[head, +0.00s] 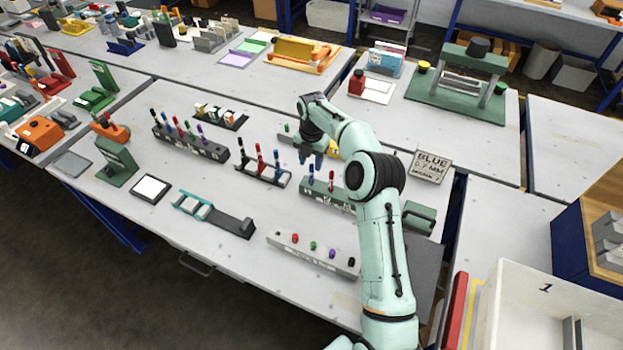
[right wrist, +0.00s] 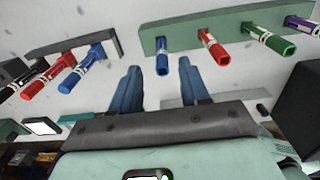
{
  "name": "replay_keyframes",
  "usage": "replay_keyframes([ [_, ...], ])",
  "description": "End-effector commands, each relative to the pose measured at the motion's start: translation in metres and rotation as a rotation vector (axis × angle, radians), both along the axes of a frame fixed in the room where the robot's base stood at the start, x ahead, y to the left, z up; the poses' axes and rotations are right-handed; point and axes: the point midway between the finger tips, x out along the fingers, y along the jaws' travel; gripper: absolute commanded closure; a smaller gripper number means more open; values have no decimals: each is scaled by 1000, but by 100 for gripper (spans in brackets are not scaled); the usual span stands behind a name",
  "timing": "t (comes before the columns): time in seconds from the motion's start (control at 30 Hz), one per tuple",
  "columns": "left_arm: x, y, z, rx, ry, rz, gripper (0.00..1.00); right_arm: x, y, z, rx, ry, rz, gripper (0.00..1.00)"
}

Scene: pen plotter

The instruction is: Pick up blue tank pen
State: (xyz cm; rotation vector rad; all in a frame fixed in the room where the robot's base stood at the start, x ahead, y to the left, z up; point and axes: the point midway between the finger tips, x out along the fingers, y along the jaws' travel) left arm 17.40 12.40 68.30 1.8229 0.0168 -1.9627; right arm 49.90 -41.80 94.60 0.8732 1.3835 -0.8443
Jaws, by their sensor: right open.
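My right gripper (head: 311,157) is open and empty above the green pen rack (head: 338,199) in the head view. In the right wrist view its two fingers (right wrist: 160,72) are spread apart. A blue pen (right wrist: 162,56) stands in the green rack (right wrist: 180,30) and shows in the gap between the fingertips; I see no contact. Red (right wrist: 212,46), green (right wrist: 269,39) and purple (right wrist: 300,25) pens stand in the same rack. The blue pen also shows in the head view (head: 311,174), just below the gripper. My left gripper is not in view.
A dark rack (head: 243,174) with black, red and blue pens (right wrist: 82,72) stands close to the left. A grey block (head: 313,256) with coloured caps lies in front. Bare tabletop lies between these things.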

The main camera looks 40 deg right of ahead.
Motion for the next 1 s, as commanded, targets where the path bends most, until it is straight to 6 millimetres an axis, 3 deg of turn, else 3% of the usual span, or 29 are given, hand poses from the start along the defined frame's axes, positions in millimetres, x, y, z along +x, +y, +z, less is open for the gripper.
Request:
replay_keyframes([
  [0.4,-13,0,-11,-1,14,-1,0,-4,0,-50,0,1,1,55],
  [0.63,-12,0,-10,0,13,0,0,-2,-1,-50,0,-2,1,55],
  [0.8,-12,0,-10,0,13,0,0,-3,0,-50,0,-2,1,100],
  [1.0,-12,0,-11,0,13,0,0,-3,-1,-50,0,-2,1,100],
])
